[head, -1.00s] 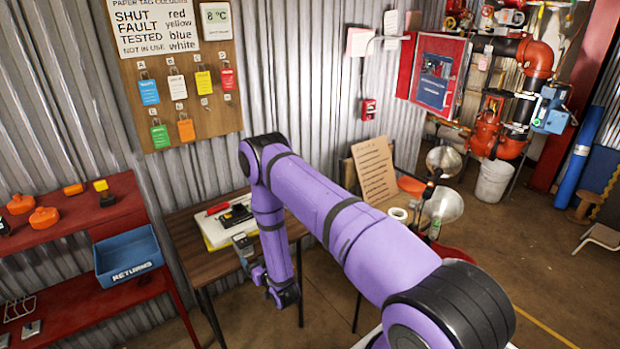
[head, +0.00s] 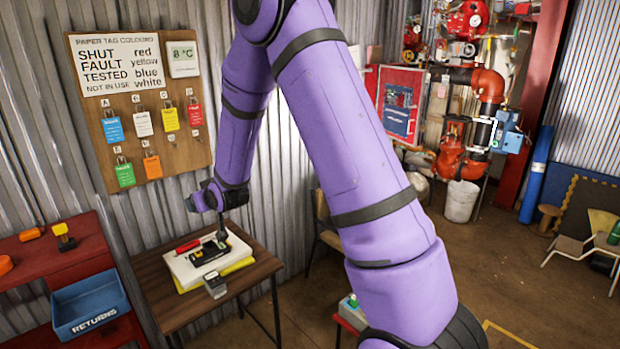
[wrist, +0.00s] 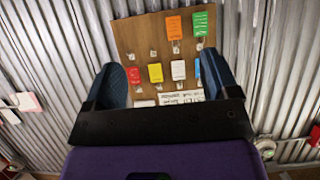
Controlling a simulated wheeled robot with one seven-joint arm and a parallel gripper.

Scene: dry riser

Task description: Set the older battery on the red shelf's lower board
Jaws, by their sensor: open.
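My gripper (head: 190,204) is open and empty. In the head view it is left of my wrist, above the wooden table and below the tag board. In the wrist view its two blue fingers (wrist: 162,68) stand wide apart, facing the board. A grey and black block (head: 215,285), possibly a battery, stands at the table's front edge. A black and yellow device (head: 210,249) lies on papers behind it. I cannot tell any battery's age. The red shelf (head: 75,262) is at the left; its lower board (head: 105,336) is partly cut off.
Orange and yellow items (head: 62,236) lie on the upper board. The wooden table (head: 160,290) also holds a red-handled tool (head: 187,246). The tag board (head: 140,110) hangs on the corrugated wall.

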